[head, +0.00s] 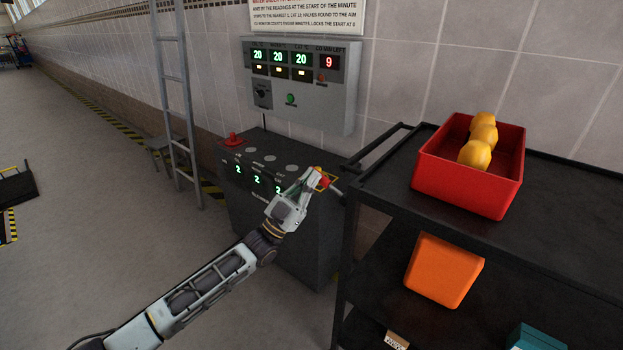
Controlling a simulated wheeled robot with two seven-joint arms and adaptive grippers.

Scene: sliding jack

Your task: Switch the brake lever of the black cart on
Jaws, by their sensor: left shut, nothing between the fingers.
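The black cart (385,190) stands at the right, with a push handle (380,148) at its left end. My left gripper (318,178) is shut and empty, at the right end of the grey control console (300,235), just left of the cart. Its tips are close to a small red and yellow part (324,181) with a short grey bar beside it. I cannot tell whether this part is the brake lever, whether it belongs to the cart or the console, or whether the fingers touch it. My right gripper is out of view.
A red bin (470,185) with several yellow objects (483,135) sits on the cart top. An orange box (443,270) is on the shelf below. A wall panel (303,85) hangs above the console. A ladder (178,95) stands left. The floor at left is mostly clear.

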